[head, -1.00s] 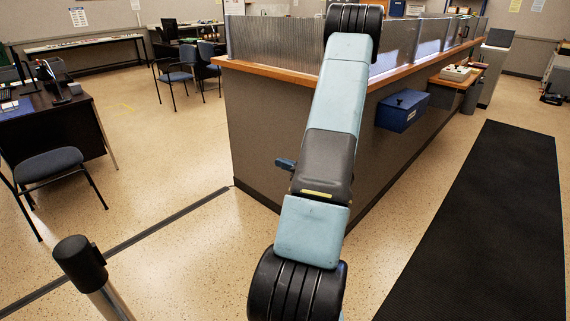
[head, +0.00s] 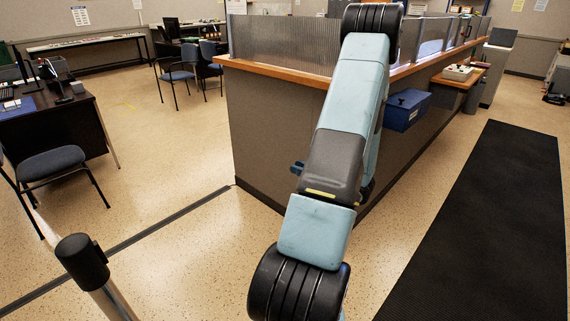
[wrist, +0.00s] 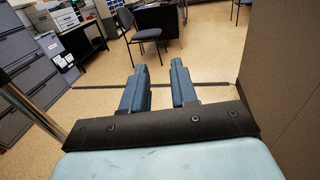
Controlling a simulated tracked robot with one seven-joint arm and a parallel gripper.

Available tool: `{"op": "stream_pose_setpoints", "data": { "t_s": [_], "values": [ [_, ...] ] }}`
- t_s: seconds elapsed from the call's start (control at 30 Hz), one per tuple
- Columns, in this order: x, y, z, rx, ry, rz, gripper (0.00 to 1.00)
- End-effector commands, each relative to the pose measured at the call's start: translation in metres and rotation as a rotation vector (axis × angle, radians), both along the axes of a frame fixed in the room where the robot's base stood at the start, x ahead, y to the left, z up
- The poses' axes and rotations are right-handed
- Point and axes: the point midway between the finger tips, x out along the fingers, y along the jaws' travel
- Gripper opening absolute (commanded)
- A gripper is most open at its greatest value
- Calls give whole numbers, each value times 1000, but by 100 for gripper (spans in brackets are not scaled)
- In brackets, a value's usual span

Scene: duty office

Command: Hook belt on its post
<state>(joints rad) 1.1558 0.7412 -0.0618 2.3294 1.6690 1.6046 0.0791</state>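A stanchion post with a black cap (head: 82,262) and a metal pole stands at the lower left of the head view. I cannot make out a belt for certain in either view. My gripper (wrist: 159,78) shows in the wrist view with its two blue fingers apart and nothing between them. It points over open floor toward a dark chair. In the head view my arm hides most of the gripper. A pale slanting pole (wrist: 53,74) shows at the left of the wrist view; I cannot tell whether it is the same post.
A brown counter (head: 285,135) with a wooden ledge stands behind my arm. A blue box (head: 407,109) is fixed to its side. A dark chair (head: 52,165) and desk stand at left. A black mat (head: 480,230) lies at right.

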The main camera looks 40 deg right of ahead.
Motion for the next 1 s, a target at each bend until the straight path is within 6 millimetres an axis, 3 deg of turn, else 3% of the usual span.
{"op": "stream_pose_setpoints", "data": {
  "t_s": [0.2,0.4,0.63,1.0],
  "values": [
    [-41,-12,0,1,0,-3,28],
    [-64,-18,-1,1,0,0,28],
    [-73,-20,-1,1,-1,1,28],
    [-66,-13,6,-16,3,33,31]
  ]
}}
